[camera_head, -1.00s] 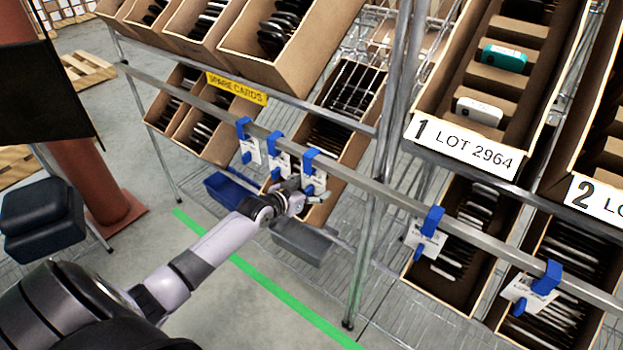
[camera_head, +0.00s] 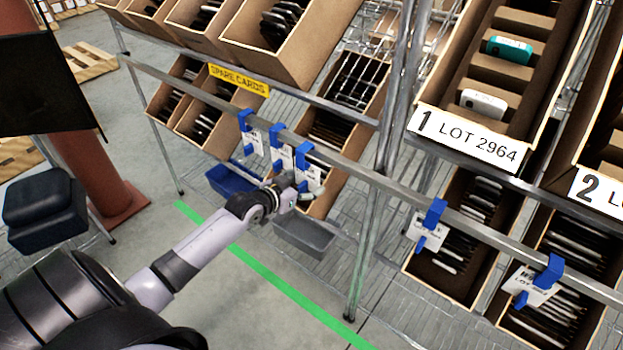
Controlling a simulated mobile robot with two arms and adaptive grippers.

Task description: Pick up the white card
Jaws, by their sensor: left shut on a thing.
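White cards hang in blue clips from the metal rail (camera_head: 395,188) of the rack. Three hang close together: a left card (camera_head: 254,143), a middle card (camera_head: 284,158) and a right card (camera_head: 311,174). My left gripper (camera_head: 298,193) is shut on the lower part of the right card, which still hangs at its blue clip (camera_head: 303,153). The fingers are small and partly hidden by the wrist. Two more white cards hang farther right, one at the middle right (camera_head: 428,234) and one at the far right (camera_head: 530,287). My right gripper is not in view.
A blue bin (camera_head: 226,181) and a grey bin (camera_head: 303,239) sit below the rail near my left wrist. Tilted cartons fill the rack above and below, with a yellow "SPARE CARDS" sign (camera_head: 238,80). A rack post (camera_head: 371,240) stands right of the gripper.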

